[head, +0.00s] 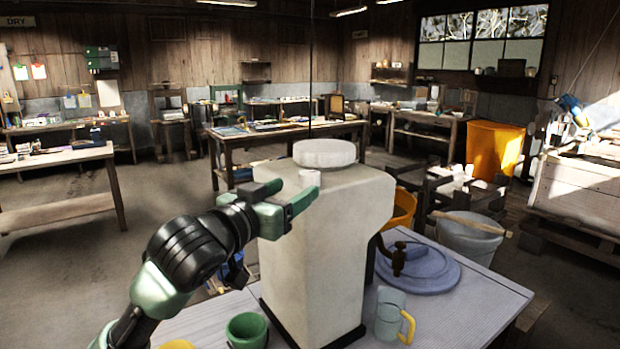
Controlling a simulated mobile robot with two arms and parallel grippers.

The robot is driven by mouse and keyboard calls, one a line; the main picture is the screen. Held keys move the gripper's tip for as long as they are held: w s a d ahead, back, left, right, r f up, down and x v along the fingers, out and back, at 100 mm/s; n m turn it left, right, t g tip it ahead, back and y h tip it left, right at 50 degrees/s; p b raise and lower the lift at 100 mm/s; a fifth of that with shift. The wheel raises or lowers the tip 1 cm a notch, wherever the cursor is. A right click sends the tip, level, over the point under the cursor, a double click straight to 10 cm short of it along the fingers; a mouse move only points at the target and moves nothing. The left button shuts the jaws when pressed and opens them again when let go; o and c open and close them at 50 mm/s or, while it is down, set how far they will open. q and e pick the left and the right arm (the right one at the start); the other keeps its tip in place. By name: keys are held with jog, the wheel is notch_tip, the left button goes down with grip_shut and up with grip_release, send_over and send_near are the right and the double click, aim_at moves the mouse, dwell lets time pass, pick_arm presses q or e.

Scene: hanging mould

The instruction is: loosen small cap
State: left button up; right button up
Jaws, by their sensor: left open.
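A pale block-shaped mould (325,240) stands upright on the table in front of me, with a thin line rising above it. A wide round white cap (325,152) sits on its top. The small cap (309,179), a short white cylinder, is on the near top edge, in front of the wide cap. My left gripper (291,193) reaches in from the left with its green fingers apart, right beside the small cap. I cannot tell whether a finger touches it. My right gripper is not in view.
A grey bucket (467,238) stands beyond the table. Floor to the left is open.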

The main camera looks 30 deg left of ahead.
aim_at(305, 181)
pick_arm(q)
jog(key=shift+w+a+r, duration=0.15)
jog(key=shift+w+r, duration=0.2)
jog(key=w, duration=0.2)
jog(key=w+p, duration=0.1)
jog(key=w, duration=0.4)
jog(key=shift+a+f+p, duration=0.2)
jog(key=shift+a+p, duration=0.05)
jog(key=shift+p, duration=0.15)
grip_shut()
